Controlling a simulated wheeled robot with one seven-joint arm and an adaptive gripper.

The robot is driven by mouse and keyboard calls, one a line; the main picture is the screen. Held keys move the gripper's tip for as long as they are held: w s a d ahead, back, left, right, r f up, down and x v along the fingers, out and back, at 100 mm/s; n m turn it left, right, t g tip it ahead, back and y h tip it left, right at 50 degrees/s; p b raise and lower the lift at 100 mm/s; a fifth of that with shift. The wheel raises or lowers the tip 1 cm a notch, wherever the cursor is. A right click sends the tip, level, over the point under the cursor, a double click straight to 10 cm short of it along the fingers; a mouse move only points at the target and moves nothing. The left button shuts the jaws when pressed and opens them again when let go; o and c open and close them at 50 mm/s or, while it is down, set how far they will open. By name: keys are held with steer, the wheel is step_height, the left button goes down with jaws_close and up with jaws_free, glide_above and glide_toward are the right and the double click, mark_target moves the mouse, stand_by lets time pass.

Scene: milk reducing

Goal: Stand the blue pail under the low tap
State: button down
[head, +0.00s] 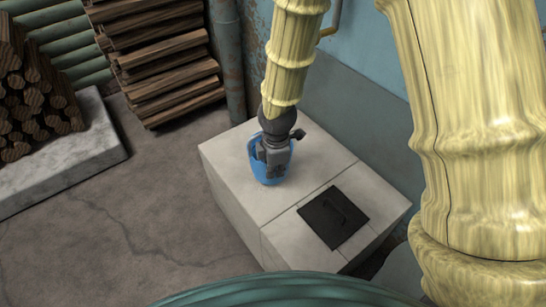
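The blue pail (271,181) stands on the pale block-shaped counter (228,170), near its back half. My gripper (274,160) is right over the pail and overlaps its mouth, covering much of it. Its fingers are too small and hidden to tell whether they are open, or touching the pail. I cannot make out a low tap. A thin brass-coloured pipe (333,20) shows on the wall at the top, partly hidden by my arm.
A dark square plate with a handle (334,217) is set in the counter's near right part. Stacked planks (165,60) and a log pile (30,100) on a stone slab (90,150) stand left. A vertical pipe (228,60) rises behind the counter. The floor between is clear.

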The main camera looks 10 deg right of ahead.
steer(key=w, duration=0.3)
steer(key=w+d+b, duration=0.1)
steer(key=w, duration=0.2)
steer(key=w+f+b, duration=0.1)
steer(key=w, duration=0.2)
steer(key=shift+d, duration=0.35)
steer(key=shift+f+b, duration=0.9)
steer(key=shift+f, duration=0.85)
steer(key=shift+r, duration=0.1)
steer(key=c, duration=1.6)
jaws_free()
steer(key=shift+c, duration=0.2)
step_height(320, 180, up, 12)
steer(key=s+p, duration=0.1)
steer(key=p, duration=0.3)
steer(key=shift+s, duration=0.15)
